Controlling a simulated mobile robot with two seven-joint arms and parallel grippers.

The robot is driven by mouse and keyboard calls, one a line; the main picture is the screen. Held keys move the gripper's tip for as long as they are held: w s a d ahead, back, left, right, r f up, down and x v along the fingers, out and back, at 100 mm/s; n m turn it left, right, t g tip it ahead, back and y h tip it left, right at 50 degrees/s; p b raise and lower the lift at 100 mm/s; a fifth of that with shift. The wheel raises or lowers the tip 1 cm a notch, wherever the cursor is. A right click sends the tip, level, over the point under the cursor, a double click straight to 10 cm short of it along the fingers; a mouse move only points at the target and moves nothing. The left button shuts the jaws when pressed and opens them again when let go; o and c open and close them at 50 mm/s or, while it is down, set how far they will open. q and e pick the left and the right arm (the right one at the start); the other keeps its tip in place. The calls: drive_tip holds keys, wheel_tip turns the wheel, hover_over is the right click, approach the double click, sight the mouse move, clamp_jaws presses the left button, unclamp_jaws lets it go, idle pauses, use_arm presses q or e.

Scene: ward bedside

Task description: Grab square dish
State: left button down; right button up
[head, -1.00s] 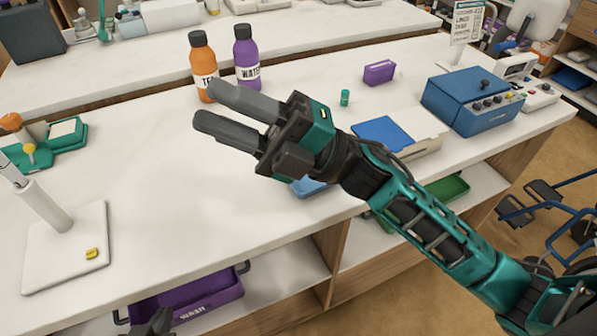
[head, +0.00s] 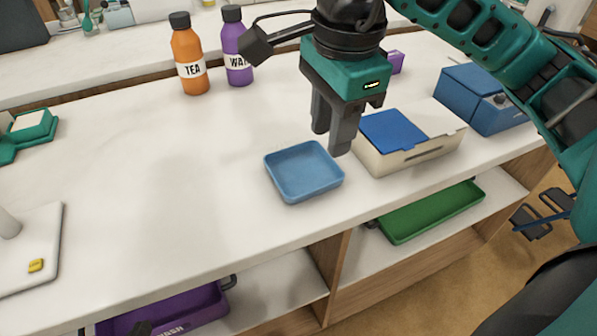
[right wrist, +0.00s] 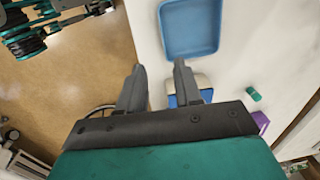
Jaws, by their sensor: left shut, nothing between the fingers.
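The square dish (head: 304,172) is blue and shallow, and lies empty and upright on the white counter near its front edge. It also shows at the top of the right wrist view (right wrist: 190,50). My right gripper (head: 331,142) points down just behind and to the right of the dish, apart from it. Its fingers are spread and empty in the right wrist view (right wrist: 160,66).
A cream box (head: 410,155) with a blue panel stands close right of the dish. A tea bottle (head: 188,55) and a purple water bottle (head: 238,70) stand behind. A green tray (head: 432,212) and a purple bin (head: 205,305) sit on the shelf below. The counter left of the dish is clear.

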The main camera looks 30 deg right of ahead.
drive_tip(key=b, duration=0.2)
hover_over(320, 187)
drive_tip(key=s, duration=0.1)
wheel_tip(320, 187, down, 7)
drive_tip(key=shift+f, duration=0.2)
drive_tip(key=f, duration=0.3)
drive_tip(key=w+f, duration=0.1)
drive_tip(key=f, duration=0.1)
clamp_jaws()
